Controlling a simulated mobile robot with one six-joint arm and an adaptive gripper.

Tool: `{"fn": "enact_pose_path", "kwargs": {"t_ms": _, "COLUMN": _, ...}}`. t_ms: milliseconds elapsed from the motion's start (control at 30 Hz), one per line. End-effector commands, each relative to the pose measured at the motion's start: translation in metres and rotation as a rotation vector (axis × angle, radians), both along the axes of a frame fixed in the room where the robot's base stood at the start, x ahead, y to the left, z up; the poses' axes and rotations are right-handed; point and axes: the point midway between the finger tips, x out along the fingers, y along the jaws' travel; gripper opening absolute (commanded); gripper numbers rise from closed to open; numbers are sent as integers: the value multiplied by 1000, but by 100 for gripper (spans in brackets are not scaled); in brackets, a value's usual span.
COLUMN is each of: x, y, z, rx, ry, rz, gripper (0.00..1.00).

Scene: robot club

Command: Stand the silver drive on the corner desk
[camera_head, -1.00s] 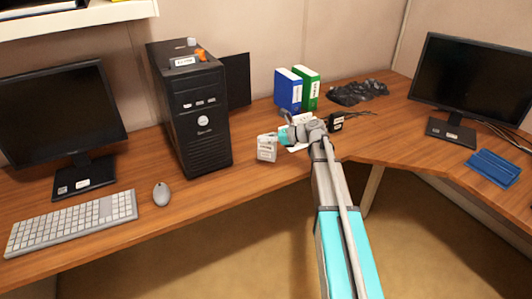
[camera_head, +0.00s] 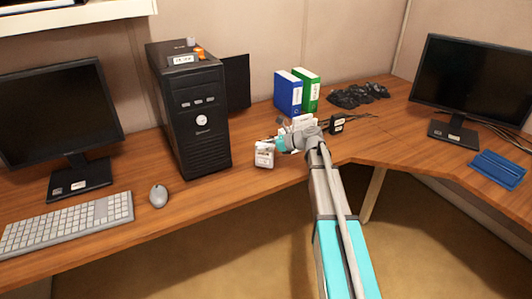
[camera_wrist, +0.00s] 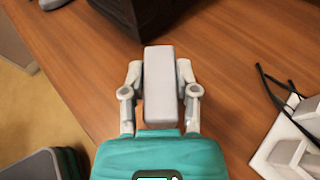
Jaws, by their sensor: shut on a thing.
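The silver drive (camera_head: 264,154) is a small light-grey box with labels on its near face. It stands upright near the front edge of the corner desk (camera_head: 240,181), right of the black computer tower. My gripper (camera_head: 277,146) reaches in from the right and is shut on it. In the wrist view, the drive (camera_wrist: 159,88) fills the space between the two fingers of my gripper (camera_wrist: 159,92). I see its pale narrow top there, over the wooden desk (camera_wrist: 225,40). Its underside is hidden, so I cannot tell whether it touches the desk or is just above it.
The black tower (camera_head: 200,120) is left of the drive. A mouse (camera_head: 158,195) and keyboard (camera_head: 65,224) lie farther left. Blue (camera_head: 288,93) and green (camera_head: 307,90) binders stand behind. Bare desk lies between tower and drive.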

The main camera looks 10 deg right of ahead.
Motion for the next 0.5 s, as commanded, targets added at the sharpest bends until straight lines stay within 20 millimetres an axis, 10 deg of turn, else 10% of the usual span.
{"fn": "enact_pose_path", "kwargs": {"t_ms": 500, "x": 0, "y": 0, "z": -11, "rx": 1, "ry": 0, "rz": 0, "gripper": 0}}
